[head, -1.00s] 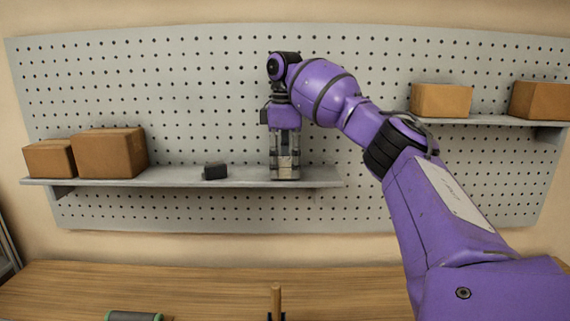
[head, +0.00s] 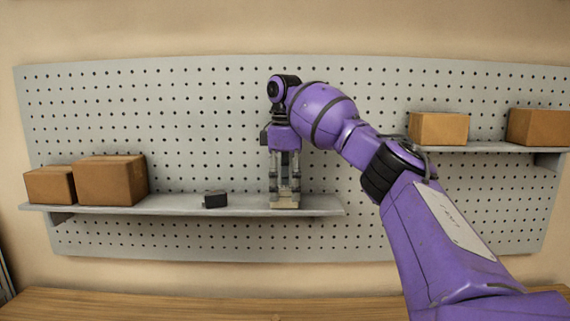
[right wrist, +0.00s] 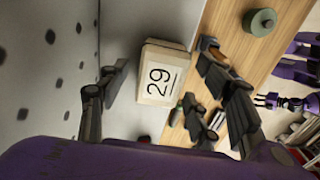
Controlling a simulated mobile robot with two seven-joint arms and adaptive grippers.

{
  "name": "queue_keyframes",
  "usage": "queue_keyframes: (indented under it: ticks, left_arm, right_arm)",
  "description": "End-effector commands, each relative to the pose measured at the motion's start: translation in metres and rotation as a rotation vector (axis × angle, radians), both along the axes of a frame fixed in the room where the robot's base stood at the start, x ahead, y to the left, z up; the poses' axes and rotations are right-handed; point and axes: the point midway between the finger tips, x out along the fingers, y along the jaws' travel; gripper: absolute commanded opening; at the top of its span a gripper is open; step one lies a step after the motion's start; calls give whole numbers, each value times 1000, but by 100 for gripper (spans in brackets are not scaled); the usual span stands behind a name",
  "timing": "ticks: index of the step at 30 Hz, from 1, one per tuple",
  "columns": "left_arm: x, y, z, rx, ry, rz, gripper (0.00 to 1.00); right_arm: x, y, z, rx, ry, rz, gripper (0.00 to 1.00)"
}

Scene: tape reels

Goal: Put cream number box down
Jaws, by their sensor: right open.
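The cream number box (right wrist: 160,75) shows the number 29 in the right wrist view. In the head view the cream number box (head: 285,201) stands on the long left shelf (head: 160,206), near its right end. My right gripper (head: 285,188) points straight down over it. In the right wrist view my right gripper (right wrist: 172,88) is open, with its fingers spread apart on either side of the box and visible gaps between. My left gripper is not in the head view.
A small dark block (head: 215,199) sits left of the box on the shelf. Two cardboard boxes (head: 110,180) stand farther left. A right shelf (head: 485,147) holds two more cartons (head: 438,128). A wooden table (head: 180,308) lies below, with a green round object (right wrist: 260,22).

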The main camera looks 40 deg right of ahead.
Motion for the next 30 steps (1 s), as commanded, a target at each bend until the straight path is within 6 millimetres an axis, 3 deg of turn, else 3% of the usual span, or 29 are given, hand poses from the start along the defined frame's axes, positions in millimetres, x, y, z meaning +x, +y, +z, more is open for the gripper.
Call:
queue_keyframes:
  ticks: [1,15,22,30]
  left_arm:
    - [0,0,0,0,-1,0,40]
    - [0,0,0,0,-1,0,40]
    - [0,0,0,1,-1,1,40]
    - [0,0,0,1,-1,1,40]
  right_arm:
    - [0,1,13,0,-6,1,59]
    - [0,1,85,-1,-3,-1,59]
    - [0,0,100,1,-1,0,59]
    - [0,0,103,0,0,1,59]
